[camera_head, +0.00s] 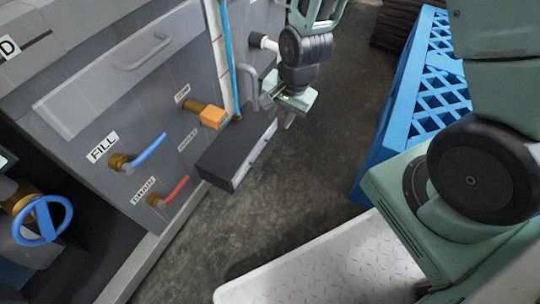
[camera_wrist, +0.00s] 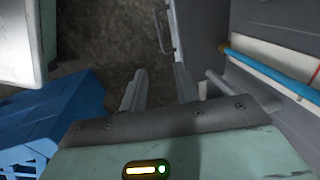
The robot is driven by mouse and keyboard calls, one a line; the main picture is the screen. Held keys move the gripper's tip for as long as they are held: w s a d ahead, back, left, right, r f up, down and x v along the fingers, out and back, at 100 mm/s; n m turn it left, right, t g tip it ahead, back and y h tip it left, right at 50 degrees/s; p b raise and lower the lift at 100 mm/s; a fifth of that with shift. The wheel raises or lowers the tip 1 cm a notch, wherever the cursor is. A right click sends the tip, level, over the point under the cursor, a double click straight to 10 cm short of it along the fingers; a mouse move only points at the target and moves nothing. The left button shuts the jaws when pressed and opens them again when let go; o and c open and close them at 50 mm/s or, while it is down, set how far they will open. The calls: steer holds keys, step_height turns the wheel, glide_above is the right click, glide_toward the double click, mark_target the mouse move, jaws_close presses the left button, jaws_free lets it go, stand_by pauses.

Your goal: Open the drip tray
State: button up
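The drip tray (camera_head: 237,158) is a dark grey box low on the machine's side, standing out from the panel, with a lighter front face and a thin bar handle (camera_head: 258,152). My gripper (camera_head: 286,118) is above and beside the tray's far end, apart from the handle. In the wrist view my gripper (camera_wrist: 160,72) has its two fingers spread with only floor between them. Ahead of the fingertips the handle (camera_wrist: 163,30) stands out from a grey face. Nothing is held. How far the tray is pulled out I cannot tell.
The grey machine panel (camera_head: 75,100) carries a blue FILL lever (camera_head: 150,148), a red DRAIN lever (camera_head: 176,190) and an orange-ended valve (camera_head: 212,117). A blue pipe (camera_head: 229,60) runs above the tray. A blue crate (camera_head: 400,110) stands right. Floor between is clear.

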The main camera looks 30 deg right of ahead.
mark_target(268, 153)
steer(key=w+f+b, duration=0.1)
steer(key=f+b, duration=0.2)
steer(key=f, duration=0.2)
steer(key=a+f+b, duration=0.1)
steer(key=f+b, duration=0.2)
steer(key=f, duration=0.3)
steer(key=w+a+f+b, duration=0.1)
steer(key=f+b, duration=0.2)
steer(key=f, duration=0.3)
steer(key=shift+w+b, duration=0.35)
jaws_close()
